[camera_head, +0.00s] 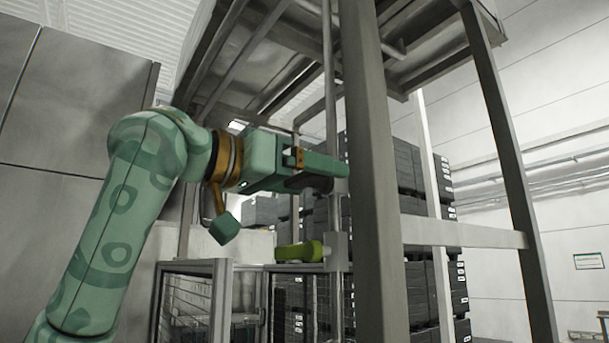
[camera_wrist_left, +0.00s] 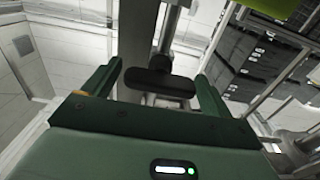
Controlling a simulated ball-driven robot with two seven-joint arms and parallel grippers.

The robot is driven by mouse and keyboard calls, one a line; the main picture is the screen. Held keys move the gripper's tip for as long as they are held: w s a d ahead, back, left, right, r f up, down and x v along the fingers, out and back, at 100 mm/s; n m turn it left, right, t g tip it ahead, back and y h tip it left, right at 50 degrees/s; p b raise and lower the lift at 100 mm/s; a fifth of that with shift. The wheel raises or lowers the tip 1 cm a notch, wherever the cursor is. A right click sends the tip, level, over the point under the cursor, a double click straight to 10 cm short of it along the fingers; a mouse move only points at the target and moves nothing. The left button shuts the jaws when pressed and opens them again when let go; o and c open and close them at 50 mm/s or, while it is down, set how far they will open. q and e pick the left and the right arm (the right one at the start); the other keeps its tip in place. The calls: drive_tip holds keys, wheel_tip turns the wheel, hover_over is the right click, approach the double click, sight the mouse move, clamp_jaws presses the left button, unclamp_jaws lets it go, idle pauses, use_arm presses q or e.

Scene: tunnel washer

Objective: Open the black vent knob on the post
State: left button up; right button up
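The black vent knob (camera_wrist_left: 158,82) is a dark rounded bar on a grey stem in the left wrist view. It lies crosswise between the two fingers of my left gripper (camera_wrist_left: 159,72), with a gap on both sides. In the head view the left gripper (camera_head: 338,168) reaches right to the thin grey pipe post (camera_head: 331,110). The dark knob (camera_head: 308,183) shows partly there, just under the near finger, and the finger hides the rest. The gripper is open around the knob. My right gripper is in neither view.
A yellow-green handle (camera_head: 303,251) sits on the same pipe below my gripper. A thick grey steel post (camera_head: 372,190) stands just right of it. Stacked black crates (camera_head: 420,290) stand behind. A mesh-fronted frame (camera_head: 190,300) is at the lower left.

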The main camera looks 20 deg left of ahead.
use_arm(q)
drive_tip(key=c, duration=0.8)
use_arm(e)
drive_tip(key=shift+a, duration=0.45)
use_arm(q)
drive_tip(key=shift+n, duration=0.4)
drive_tip(key=n, duration=0.4)
drive_tip(key=shift+n, duration=0.4)
drive_tip(key=n, duration=0.3)
drive_tip(key=shift+a+n, duration=0.1)
drive_tip(key=shift+n, duration=0.2)
drive_tip(key=n, duration=0.4)
drive_tip(key=shift+n, duration=0.3)
drive_tip(key=shift+f+n, duration=0.15)
drive_tip(key=shift+n, duration=1.85)
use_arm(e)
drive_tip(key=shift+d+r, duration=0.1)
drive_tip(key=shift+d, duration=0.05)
use_arm(q)
drive_tip(key=o, duration=1)
drive_tip(key=shift+a, duration=0.1)
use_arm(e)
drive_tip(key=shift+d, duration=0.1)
